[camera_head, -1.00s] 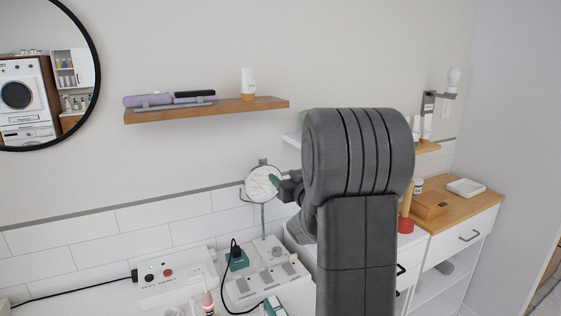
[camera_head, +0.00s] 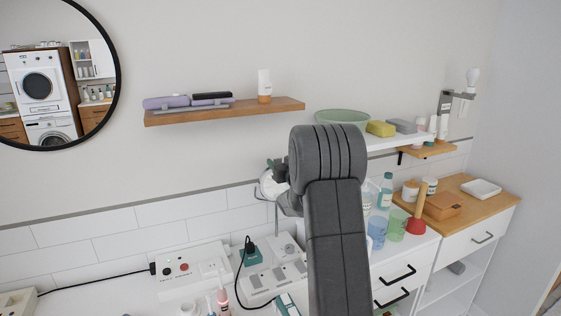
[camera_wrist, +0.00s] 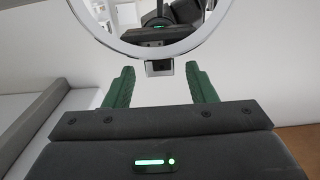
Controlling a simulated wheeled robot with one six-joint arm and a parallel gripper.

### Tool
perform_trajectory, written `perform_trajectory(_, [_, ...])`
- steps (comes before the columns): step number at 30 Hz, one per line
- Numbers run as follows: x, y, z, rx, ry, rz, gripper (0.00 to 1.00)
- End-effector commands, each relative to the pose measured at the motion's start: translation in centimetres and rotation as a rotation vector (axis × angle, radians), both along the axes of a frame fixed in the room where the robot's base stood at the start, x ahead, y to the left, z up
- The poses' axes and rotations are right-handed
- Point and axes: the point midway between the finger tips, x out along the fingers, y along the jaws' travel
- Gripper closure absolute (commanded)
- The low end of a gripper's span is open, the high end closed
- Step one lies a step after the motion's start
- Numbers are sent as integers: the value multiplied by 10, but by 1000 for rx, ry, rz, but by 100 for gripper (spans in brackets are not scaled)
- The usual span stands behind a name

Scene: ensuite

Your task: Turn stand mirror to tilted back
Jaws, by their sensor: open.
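The stand mirror (camera_head: 267,188) is a small round mirror on a thin stem at the back of the white counter, by the tiled wall. My gripper (camera_head: 278,172) is at its upper right and, with my arm, hides part of it in the head view. In the wrist view the mirror's pale ring (camera_wrist: 192,42) fills the top, with a small dark block at its lower edge. My gripper (camera_wrist: 159,67) is open there, its green fingers on either side of that block. I cannot tell whether they touch the mirror. The mirror's exact tilt is unclear.
A wooden shelf (camera_head: 225,112) is above the mirror. A white shelf (camera_head: 395,139) with a green bowl (camera_head: 342,116) is to the right. Socket boxes (camera_head: 190,268) and cables lie on the counter. Cups (camera_head: 377,230) and a red plunger (camera_head: 416,225) stand right of my arm.

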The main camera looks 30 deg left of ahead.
Motion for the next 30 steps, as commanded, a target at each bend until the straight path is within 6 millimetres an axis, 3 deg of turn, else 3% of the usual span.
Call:
perform_trajectory(8, [1,1,-1,-1,1,0,49])
perform_trajectory(16, [1,1,-1,-1,1,0,100])
perform_trajectory(22, [4,4,-2,0,0,0,100])
perform_trajectory(30, [20,23,2,3,-5,2,100])
